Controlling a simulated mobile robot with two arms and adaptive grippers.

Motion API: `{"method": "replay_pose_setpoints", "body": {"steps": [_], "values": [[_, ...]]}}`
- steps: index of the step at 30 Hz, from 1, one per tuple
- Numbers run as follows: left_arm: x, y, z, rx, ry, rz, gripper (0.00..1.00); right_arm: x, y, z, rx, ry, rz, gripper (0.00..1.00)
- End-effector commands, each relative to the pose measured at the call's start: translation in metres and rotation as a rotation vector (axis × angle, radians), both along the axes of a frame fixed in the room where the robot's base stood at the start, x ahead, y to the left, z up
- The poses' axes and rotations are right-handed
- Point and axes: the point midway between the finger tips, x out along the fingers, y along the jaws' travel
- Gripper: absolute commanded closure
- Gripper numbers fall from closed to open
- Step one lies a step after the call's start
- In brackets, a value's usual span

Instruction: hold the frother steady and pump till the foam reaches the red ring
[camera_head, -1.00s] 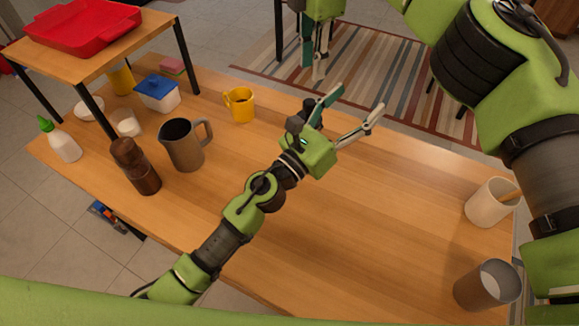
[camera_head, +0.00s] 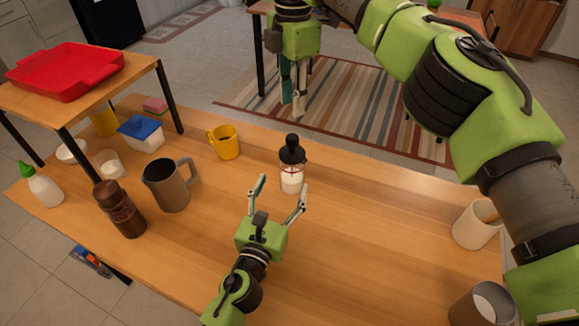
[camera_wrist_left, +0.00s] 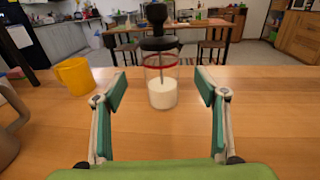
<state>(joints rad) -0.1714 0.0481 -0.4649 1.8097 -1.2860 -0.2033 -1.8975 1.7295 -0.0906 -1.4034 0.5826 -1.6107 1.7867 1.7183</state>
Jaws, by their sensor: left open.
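The frother (camera_head: 291,178) is a clear glass jar with a red ring, a black lid and a black plunger knob on top. It stands upright on the wooden table (camera_head: 370,240). In the left wrist view the frother (camera_wrist_left: 162,92) is centred, with white liquid in its lower part, its surface well below the red ring. My left gripper (camera_head: 281,187) is open and empty, low over the table on the near side of the frother, its fingers pointing toward it. My right gripper (camera_head: 293,100) hangs pointing down beyond the frother; its finger gap is unclear.
A yellow mug (camera_head: 226,145), a grey pitcher (camera_head: 166,188) and a brown mill (camera_head: 120,210) stand left of the frother. A red tray (camera_head: 65,72) sits on a raised shelf. Two cups (camera_head: 475,228) (camera_head: 478,308) stand at the right.

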Motion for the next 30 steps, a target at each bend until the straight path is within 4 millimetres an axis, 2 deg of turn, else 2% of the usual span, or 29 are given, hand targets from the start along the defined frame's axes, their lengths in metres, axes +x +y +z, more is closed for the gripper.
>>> {"method": "replay_pose_setpoints", "body": {"steps": [1,6,13,18,27,29,30], "values": [[0.011,-0.003,0.002,-0.001,-0.003,-0.001,0.34,0.000,0.000,0.000,0.000,0.000,0.000,0.72],[0.044,-0.012,0.002,-0.002,-0.003,0.000,0.34,0.000,0.000,0.000,0.000,0.000,0.000,0.72],[0.077,-0.021,0.001,-0.002,0.000,0.000,0.34,0.000,0.000,0.000,0.000,0.000,0.000,0.72],[0.087,-0.024,0.001,-0.001,-0.001,0.000,0.34,0.000,0.000,0.000,0.000,0.000,0.000,0.72],[0.089,-0.025,0.000,-0.001,0.000,0.000,0.34,0.000,0.000,0.000,0.000,0.000,0.000,0.72],[0.089,-0.025,0.000,-0.001,0.000,0.000,0.47,0.000,0.000,0.000,0.000,0.000,0.000,0.72],[0.089,-0.025,0.000,-0.001,0.000,0.000,0.58,0.000,0.000,0.000,0.000,0.000,0.000,0.72]]}}
